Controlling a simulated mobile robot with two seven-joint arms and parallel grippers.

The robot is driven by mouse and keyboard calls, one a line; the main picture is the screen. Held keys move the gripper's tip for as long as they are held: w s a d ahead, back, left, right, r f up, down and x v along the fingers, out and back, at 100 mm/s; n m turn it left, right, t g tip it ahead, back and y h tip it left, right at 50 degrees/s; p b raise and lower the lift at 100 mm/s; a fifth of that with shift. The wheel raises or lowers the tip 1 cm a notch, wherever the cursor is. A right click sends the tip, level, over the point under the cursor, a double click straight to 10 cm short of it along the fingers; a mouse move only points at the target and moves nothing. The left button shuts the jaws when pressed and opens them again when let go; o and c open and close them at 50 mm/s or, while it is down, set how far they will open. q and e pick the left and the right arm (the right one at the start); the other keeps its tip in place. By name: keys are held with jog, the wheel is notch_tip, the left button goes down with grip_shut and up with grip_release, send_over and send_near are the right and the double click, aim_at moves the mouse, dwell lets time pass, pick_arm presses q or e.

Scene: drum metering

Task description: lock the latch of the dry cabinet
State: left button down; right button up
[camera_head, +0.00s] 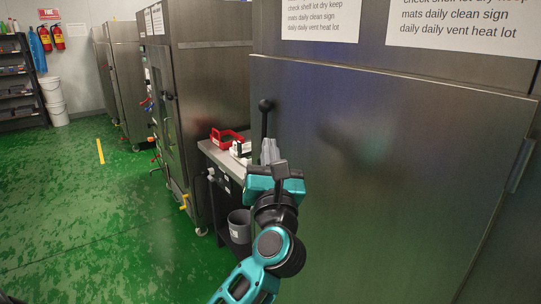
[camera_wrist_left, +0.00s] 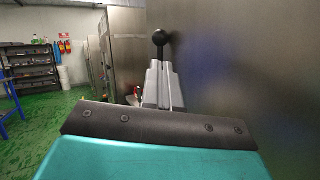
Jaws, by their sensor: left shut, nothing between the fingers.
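The dry cabinet (camera_head: 390,170) is a large brushed-metal box with a closed-looking door on the right of the head view. Its latch (camera_head: 265,106) is a dark lever with a black ball knob, standing upright at the door's left edge. The knob also shows in the left wrist view (camera_wrist_left: 160,37), just beyond the fingertips. My left gripper (camera_head: 269,150) is shut and empty, its grey fingers pointing up just below the knob in the picture. I cannot tell whether they touch the lever, whose lower part is hidden behind them. My right gripper is out of view.
A small bench (camera_head: 222,157) with a red tray (camera_head: 226,136) stands left of the cabinet, with a grey bin (camera_head: 240,226) below. Another metal cabinet (camera_head: 210,90) stands behind it. The green floor (camera_head: 80,200) at left is open.

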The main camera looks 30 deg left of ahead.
aim_at(266, 111)
pick_arm(q)
jog(key=p+x, duration=0.1)
jog(key=x, duration=0.8)
jog(key=shift+w+a+r, duration=0.1)
jog(key=shift+a+r, duration=0.05)
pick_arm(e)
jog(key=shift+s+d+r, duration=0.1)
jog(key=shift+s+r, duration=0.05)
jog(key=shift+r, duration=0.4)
pick_arm(q)
jog(key=shift+w, duration=0.1)
